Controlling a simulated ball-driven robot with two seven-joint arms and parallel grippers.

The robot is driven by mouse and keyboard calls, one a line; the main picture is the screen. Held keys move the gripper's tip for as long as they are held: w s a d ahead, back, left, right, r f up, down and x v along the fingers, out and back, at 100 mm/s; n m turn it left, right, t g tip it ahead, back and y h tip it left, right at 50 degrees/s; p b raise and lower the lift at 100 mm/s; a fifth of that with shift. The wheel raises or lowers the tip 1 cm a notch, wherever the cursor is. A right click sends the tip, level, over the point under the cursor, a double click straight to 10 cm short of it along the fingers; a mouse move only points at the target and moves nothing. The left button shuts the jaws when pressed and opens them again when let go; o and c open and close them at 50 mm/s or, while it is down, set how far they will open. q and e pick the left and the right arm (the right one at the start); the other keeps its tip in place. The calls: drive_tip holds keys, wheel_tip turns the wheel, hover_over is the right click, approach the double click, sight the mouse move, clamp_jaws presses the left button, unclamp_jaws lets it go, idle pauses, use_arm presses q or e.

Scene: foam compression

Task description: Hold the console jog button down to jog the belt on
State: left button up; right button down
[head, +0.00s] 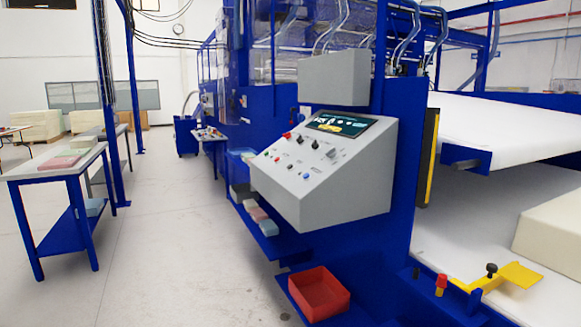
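The grey console (345,185) stands at the centre of the head view, with a sloped panel and a lit screen (338,124). Several small buttons and knobs sit on the panel, among them a red button (287,135), a blue button (306,175) and black knobs (315,144). I cannot tell from their labels which one is the jog button. The white belt (450,225) runs at the right, with a cream foam block (552,235) on it at the right edge. Neither of my grippers is in view.
A red bin (319,293) sits low in front of the console. A yellow bracket (500,279) and a red-topped button (441,283) stand by the belt's near edge. A blue-legged table (62,170) stands at the left. The floor between is clear.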

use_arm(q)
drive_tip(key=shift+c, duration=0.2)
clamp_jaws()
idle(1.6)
